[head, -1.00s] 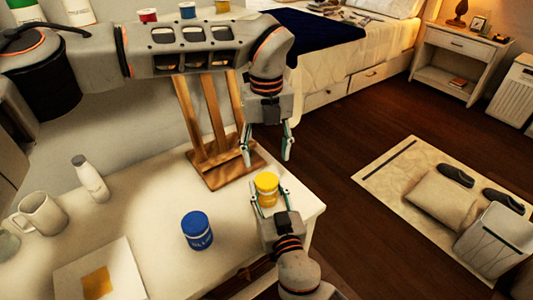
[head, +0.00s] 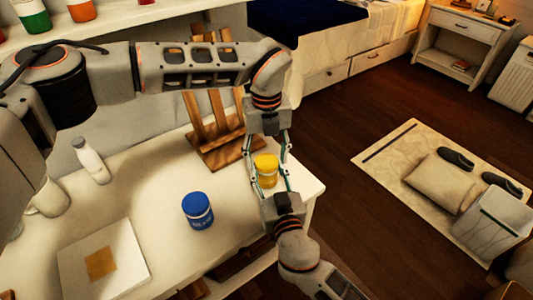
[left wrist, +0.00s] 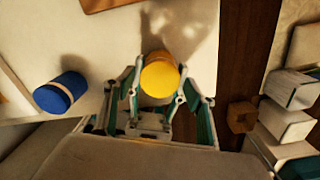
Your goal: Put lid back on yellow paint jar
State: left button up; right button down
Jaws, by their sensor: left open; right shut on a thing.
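The yellow paint jar (head: 266,172) stands upright near the right end of the white table. It also shows from above in the left wrist view (left wrist: 160,78), with a smooth, round yellow top. I cannot tell whether this top is a lid, and no separate lid shows. My right gripper (head: 268,181) comes from the front edge and is shut on the jar, one finger on each side.
A blue jar (head: 198,210) stands left of the yellow one. A wooden stand (head: 220,150) is close behind the grippers. A white bottle (head: 90,160), a partly hidden mug (head: 48,198) and a white board with a tan square (head: 105,263) are farther left. The table's right edge is close.

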pick_arm(q)
jog(key=c, duration=1.2)
jog(key=o, duration=1.3)
jog(key=shift+c, duration=0.2)
jog(key=shift+r, duration=0.1)
jog(key=shift+r, duration=2.15)
jog(key=o, duration=0.6)
jog(key=shift+c, duration=0.2)
